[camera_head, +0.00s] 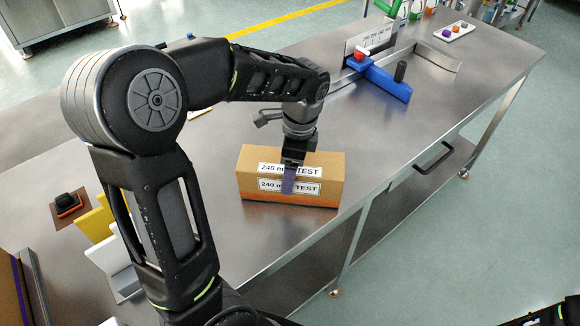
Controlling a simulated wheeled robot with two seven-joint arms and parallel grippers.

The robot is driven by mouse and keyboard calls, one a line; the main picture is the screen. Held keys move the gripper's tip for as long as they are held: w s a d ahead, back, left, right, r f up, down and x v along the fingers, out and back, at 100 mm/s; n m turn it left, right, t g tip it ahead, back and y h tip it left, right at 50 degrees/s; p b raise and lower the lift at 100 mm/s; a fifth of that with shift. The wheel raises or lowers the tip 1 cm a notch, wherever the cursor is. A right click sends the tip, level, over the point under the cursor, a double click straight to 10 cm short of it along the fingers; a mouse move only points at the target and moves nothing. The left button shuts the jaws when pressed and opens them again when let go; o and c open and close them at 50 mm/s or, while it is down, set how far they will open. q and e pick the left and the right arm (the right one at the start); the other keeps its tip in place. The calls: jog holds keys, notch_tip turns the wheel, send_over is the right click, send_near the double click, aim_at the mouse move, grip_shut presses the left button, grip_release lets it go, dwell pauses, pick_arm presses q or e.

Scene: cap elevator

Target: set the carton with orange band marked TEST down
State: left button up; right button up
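The tan carton (325,184) has an orange band along its bottom and white labels reading "240 m… TEST" on its top and front. It sits upright at the front edge of the steel table (215,240); I cannot tell whether its underside touches the tabletop. My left gripper (290,178) comes down over the carton's middle, with one purple-grey finger against the front, covering part of the labels. It looks shut on the carton; the other finger is hidden. My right gripper is not in view; only a dark part of my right arm shows at the bottom right corner.
A blue fixture (385,80) with a black knob and a sign plate stands farther back on the table. A white tray (455,31) with small coloured pieces lies at the far end. Yellow and white holders (98,222) and a black-orange item (67,204) are at left.

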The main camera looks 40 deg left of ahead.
pick_arm(q)
jog(key=o, duration=2.1)
jog(key=shift+f, duration=0.1)
jog(key=shift+r, duration=0.45)
jog(key=r, duration=0.3)
jog(key=r+b, duration=0.1)
jog(key=r, duration=0.2)
jog(key=d+r, duration=0.1)
jog(key=r, duration=0.2)
jog(key=shift+w+r, duration=0.1)
jog(key=shift+w, duration=0.2)
notch_tip(320, 180, up, 2)
jog(key=shift+d+r+p, duration=0.15)
jog(key=shift+p, duration=0.7)
